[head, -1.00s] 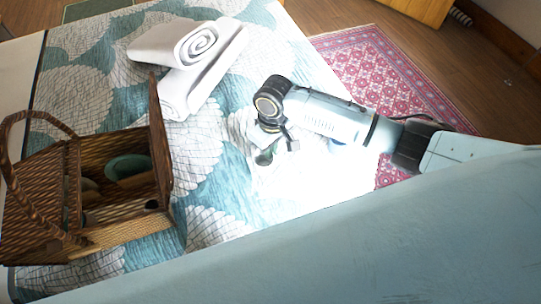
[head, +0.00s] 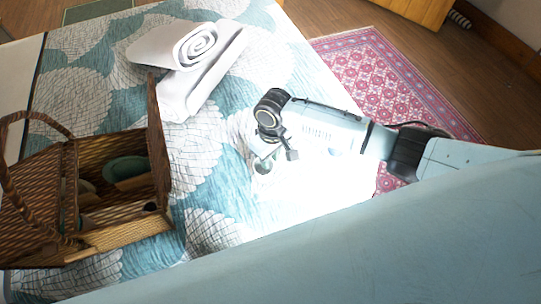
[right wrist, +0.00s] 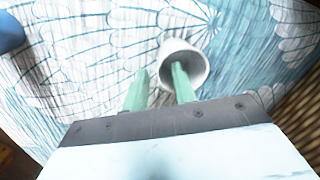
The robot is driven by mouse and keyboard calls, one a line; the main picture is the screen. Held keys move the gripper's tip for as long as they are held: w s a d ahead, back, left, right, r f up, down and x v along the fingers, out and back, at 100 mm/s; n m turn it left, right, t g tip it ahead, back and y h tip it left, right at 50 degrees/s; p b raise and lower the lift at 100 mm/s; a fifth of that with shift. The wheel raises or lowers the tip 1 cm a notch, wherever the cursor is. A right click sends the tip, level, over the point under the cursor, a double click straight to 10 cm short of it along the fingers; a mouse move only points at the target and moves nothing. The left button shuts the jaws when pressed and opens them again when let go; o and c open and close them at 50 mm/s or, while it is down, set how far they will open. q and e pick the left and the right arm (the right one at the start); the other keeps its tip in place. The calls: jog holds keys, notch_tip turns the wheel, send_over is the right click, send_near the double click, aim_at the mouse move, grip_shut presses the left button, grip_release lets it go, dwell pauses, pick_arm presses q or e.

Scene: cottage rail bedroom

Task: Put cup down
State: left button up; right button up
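The cup (right wrist: 194,55) is small and pale grey-white. In the right wrist view its mouth faces the camera, against the patterned bedspread. My right gripper (right wrist: 160,80) has two green fingers spread apart. The right-hand finger overlaps the cup's mouth and looks to be inside it. The left-hand finger is outside the cup, with a visible gap to its wall. In the head view the right gripper (head: 274,158) is low over the bed, with the cup (head: 262,166) small and partly hidden at its tips. Whether the cup's base rests on the bed is unclear. My left gripper is out of view.
An open wicker basket (head: 120,236) with dishes inside stands on the bed at left. Rolled white towels (head: 188,60) lie at the back. The bedspread (head: 205,165) between basket and gripper is clear. Glare washes out the bed right of the gripper. A red rug (head: 375,75) lies beyond.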

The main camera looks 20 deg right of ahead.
jog(key=shift+r, duration=0.1)
notch_tip(320, 180, up, 12)
jog(key=p, duration=0.3)
jog(key=shift+w+d, duration=0.3)
